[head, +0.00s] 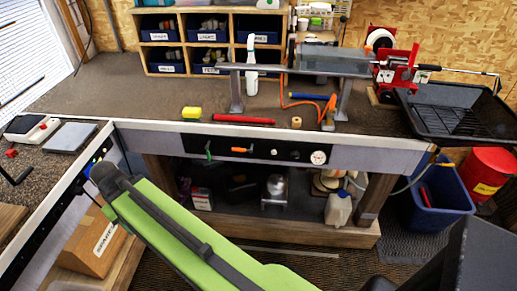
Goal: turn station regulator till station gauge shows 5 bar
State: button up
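The station gauge (318,157) is a small round white dial at the right end of the black control panel (222,147) on the bench front. Its needle and numbers are too small to read. A dark round knob (295,154) sits just left of the gauge and looks like the station regulator; its turned position cannot be told. A lime-green link of my arm (185,235) runs from the bottom centre up to the left, ending left of the panel and apart from it. No gripper fingers can be made out.
The panel also carries a green lever (208,149), an orange lever (240,150) and a small pale fitting (274,152). A side bench (42,190) stands at left. A blue bin (438,195) and red bucket (488,174) stand at right. Air before the knob looks clear.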

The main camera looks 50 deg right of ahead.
aim_at(295, 156)
jog(key=z, duration=1.65)
jog(key=k, duration=0.85)
jog(key=u, duration=0.25)
jog(key=i, duration=0.5)
jog(key=z, duration=0.1)
